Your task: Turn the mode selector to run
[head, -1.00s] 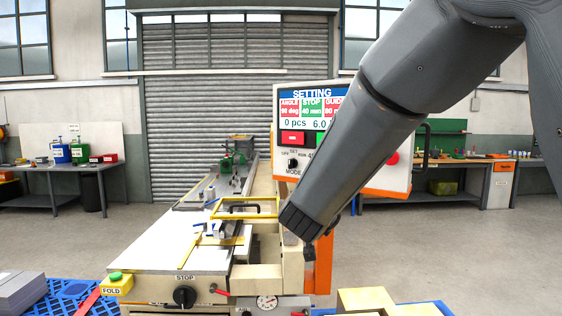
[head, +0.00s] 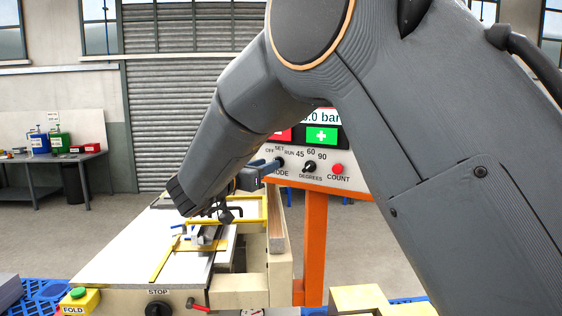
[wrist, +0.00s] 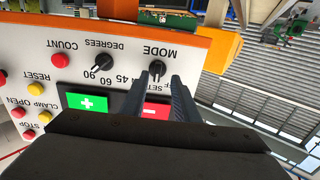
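My gripper (wrist: 161,78) is open, with one fingertip on each side of the knob. I cannot tell whether the fingers touch it. In the head view my gripper (head: 270,168) is at the panel's left edge and hides the knob. Which mark the knob points to is not clear.
The degrees knob (head: 309,166) and red count button (head: 338,169) are right of the mode selector. Green plus (head: 321,135) and red minus buttons (wrist: 157,110) are close to my fingers. The folding machine bed (head: 120,265) lies below left. My arm covers much of the panel.

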